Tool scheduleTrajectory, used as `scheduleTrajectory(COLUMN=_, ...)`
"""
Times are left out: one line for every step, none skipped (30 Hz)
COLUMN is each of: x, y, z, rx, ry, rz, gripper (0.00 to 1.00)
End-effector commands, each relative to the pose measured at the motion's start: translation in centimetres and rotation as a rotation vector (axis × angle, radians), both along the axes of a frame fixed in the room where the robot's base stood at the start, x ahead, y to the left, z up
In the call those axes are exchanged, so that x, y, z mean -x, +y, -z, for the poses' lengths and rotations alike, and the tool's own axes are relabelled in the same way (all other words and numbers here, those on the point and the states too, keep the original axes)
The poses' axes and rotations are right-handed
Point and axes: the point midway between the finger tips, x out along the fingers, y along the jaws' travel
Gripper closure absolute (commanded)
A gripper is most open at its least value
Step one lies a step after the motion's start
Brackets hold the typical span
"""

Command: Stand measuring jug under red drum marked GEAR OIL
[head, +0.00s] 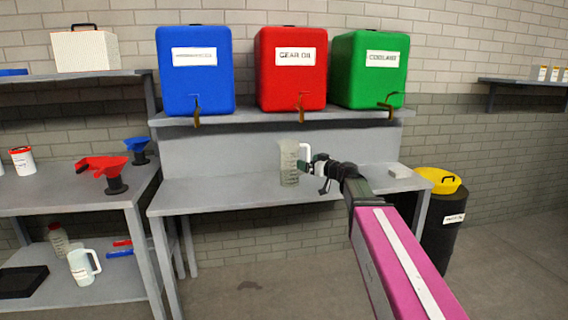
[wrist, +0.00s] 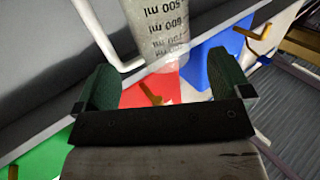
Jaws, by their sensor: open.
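The clear measuring jug (head: 288,163) stands upright on the grey bench, below and slightly left of the brass tap (head: 301,106) of the red drum marked GEAR OIL (head: 291,68). Its white handle (head: 304,152) faces right, towards my gripper (head: 314,167). My gripper is open, empty and just right of the jug. In the wrist view the jug (wrist: 166,32) with its ml scale lies beyond the spread fingers (wrist: 163,72), and its handle (wrist: 105,40) is at upper left. The red drum (wrist: 150,92) shows behind the fingers.
A blue drum (head: 195,72) and a green drum (head: 370,70) flank the red one on the shelf (head: 240,117). Funnels (head: 110,175) and another jug (head: 84,266) are on the left rack. The bench left of the jug is clear.

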Motion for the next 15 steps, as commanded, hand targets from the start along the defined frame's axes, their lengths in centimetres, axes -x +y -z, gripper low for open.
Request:
scheduleTrajectory(x=-0.3, y=0.3, z=-0.2, rx=-0.003, ry=-0.005, rz=0.001, gripper=0.04)
scheduleTrajectory(x=-0.5, y=0.5, z=-0.2, rx=-0.003, ry=-0.006, rz=0.001, gripper=0.04)
scheduleTrajectory(x=-0.8, y=0.8, z=-0.2, rx=-0.003, ry=-0.006, rz=0.000, gripper=0.04)
scheduleTrajectory(x=-1.1, y=1.1, z=-0.2, rx=-0.003, ry=-0.006, rz=-0.001, gripper=0.04)
scheduleTrajectory(x=-1.3, y=1.5, z=-0.2, rx=-0.003, ry=-0.005, rz=-0.002, gripper=0.04)
scheduleTrajectory(x=-1.7, y=1.9, z=-0.2, rx=-0.003, ry=-0.005, rz=-0.002, gripper=0.04)
scheduleTrajectory(x=-2.1, y=2.3, z=-0.2, rx=-0.003, ry=-0.005, rz=-0.002, gripper=0.04)
scheduleTrajectory(x=-2.4, y=2.6, z=-0.1, rx=-0.002, ry=-0.004, rz=-0.001, gripper=0.04)
scheduleTrajectory(x=-2.8, y=3.1, z=-0.1, rx=-0.002, ry=-0.004, rz=-0.001, gripper=0.04)
scheduleTrajectory(x=-3.1, y=3.4, z=-0.1, rx=-0.002, ry=-0.004, rz=-0.001, gripper=0.04)
scheduleTrajectory(x=-3.2, y=3.7, z=-0.1, rx=-0.002, ry=-0.004, rz=-0.002, gripper=0.04)
scheduleTrajectory(x=-3.4, y=4.0, z=-0.1, rx=-0.002, ry=-0.004, rz=-0.002, gripper=0.04)
scheduleTrajectory(x=-3.5, y=4.1, z=-0.1, rx=-0.001, ry=-0.003, rz=-0.002, gripper=0.04)
scheduleTrajectory(x=-3.6, y=4.2, z=-0.1, rx=-0.002, ry=-0.003, rz=-0.001, gripper=0.04)
scheduleTrajectory(x=-3.7, y=4.3, z=-0.1, rx=-0.002, ry=-0.003, rz=-0.001, gripper=0.04)
